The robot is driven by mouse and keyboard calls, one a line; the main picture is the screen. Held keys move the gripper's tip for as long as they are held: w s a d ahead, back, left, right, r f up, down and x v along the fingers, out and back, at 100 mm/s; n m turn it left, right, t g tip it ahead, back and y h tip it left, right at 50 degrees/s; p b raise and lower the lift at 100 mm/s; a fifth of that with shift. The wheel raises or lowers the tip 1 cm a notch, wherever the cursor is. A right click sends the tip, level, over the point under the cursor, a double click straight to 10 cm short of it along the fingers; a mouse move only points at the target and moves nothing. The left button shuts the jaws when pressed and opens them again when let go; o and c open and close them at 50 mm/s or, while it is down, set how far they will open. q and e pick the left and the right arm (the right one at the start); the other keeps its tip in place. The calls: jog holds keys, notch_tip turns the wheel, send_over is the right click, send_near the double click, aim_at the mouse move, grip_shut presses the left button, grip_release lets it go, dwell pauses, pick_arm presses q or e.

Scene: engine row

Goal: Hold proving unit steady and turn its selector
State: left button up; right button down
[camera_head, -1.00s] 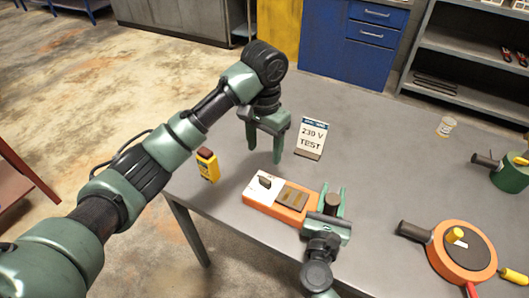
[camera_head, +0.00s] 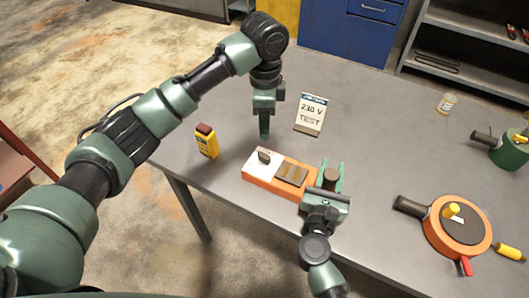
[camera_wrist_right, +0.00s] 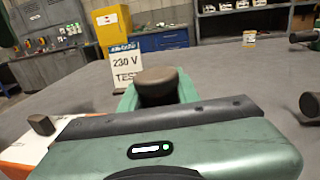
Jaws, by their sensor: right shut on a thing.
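The proving unit (camera_head: 262,184) is an orange box on the grey table, with a white panel carrying a dark selector knob (camera_head: 265,156) and a brown ribbed area (camera_head: 292,174). My right gripper (camera_head: 330,180) is shut on the proving unit's dark round grip (camera_head: 330,178) at its right end; this grip also shows in the right wrist view (camera_wrist_right: 157,83). The selector shows at the left edge there (camera_wrist_right: 41,125). My left gripper (camera_head: 265,135) hangs pointing down above and behind the selector, apart from it. Its fingers line up edge-on, so their gap is hidden.
A yellow tester (camera_head: 207,142) stands at the table's left edge. A "230 V TEST" card (camera_head: 311,116) stands behind the unit. An orange round device (camera_head: 458,228), a green one (camera_head: 510,150) and a small jar (camera_head: 446,103) are at the right.

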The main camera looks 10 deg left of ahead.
aim_at(265, 155)
pick_arm(q)
notch_tip(265, 155, down, 12)
jog(key=m, duration=0.7)
jog(key=shift+s, duration=0.1)
jog(key=shift+c, duration=0.3)
grip_shut()
